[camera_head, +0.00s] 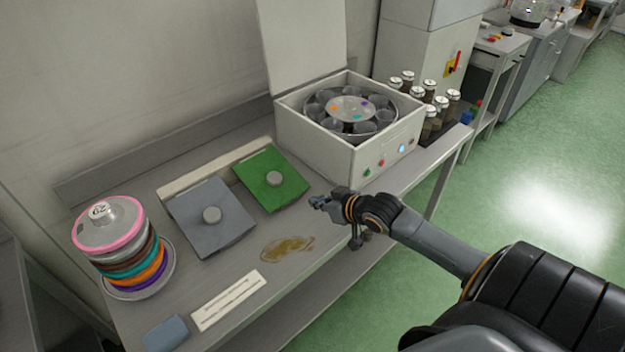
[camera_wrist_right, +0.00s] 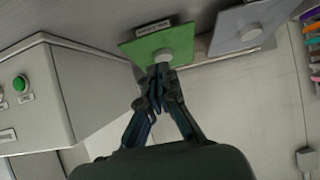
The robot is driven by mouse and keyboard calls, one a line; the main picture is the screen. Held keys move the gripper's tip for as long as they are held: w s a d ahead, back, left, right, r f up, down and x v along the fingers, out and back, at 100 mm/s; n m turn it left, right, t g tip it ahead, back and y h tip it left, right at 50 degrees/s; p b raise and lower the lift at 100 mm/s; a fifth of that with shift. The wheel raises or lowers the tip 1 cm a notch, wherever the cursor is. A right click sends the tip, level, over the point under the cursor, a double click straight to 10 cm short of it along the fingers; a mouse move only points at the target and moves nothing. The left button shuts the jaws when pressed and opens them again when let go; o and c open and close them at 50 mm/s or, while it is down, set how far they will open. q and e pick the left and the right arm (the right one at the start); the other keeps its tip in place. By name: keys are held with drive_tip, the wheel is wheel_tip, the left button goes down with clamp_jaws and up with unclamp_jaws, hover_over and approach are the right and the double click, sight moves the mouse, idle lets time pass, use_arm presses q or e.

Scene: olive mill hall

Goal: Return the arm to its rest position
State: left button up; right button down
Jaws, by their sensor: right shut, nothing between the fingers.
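My right arm reaches in from the lower right in the head view. Its gripper (camera_head: 322,202) is over the front part of the bench, in front of the white box machine and to the right of the green plate. The gripper is shut and empty. In the right wrist view the gripper (camera_wrist_right: 160,72) shows with its fingertips together, in line with the knob of the green plate (camera_wrist_right: 165,45); I cannot tell any contact there, and the head view shows them apart. My left gripper is not in view.
The white machine (camera_head: 318,150) with an open lid holds a ring of cups. Capped bottles (camera_head: 430,88) stand right of it. The green plate (camera_head: 262,192), grey plate (camera_head: 236,226), brown spill (camera_head: 286,249), white strip (camera_head: 229,300), blue block (camera_head: 166,334) and stacked coloured discs (camera_head: 121,229) occupy the bench.

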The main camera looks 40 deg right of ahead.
drive_tip(key=shift+s, duration=0.1)
drive_tip(key=s+a+f+g, duration=0.3)
drive_tip(key=s+a+f, duration=0.3)
drive_tip(key=s+a, duration=0.3)
drive_tip(key=s+a+n+g, duration=0.1)
drive_tip(key=s+a+g, duration=0.2)
drive_tip(key=s+a, duration=0.35)
drive_tip(key=s+a+g, duration=0.2)
drive_tip(key=s+a, duration=0.1)
drive_tip(key=s, duration=0.6)
wheel_tip(320, 180, down, 23)
drive_tip(key=s+g, duration=0.1)
drive_tip(key=s+d+f, duration=0.1)
drive_tip(key=s+f, duration=0.7)
drive_tip(key=f, duration=0.1)
drive_tip(key=s+d+f+g+h, duration=0.1)
drive_tip(key=s+d+f, duration=0.1)
drive_tip(key=s+f, duration=0.7)
drive_tip(key=shift+s+d, duration=0.25)
drive_tip(key=shift+s, duration=0.05)
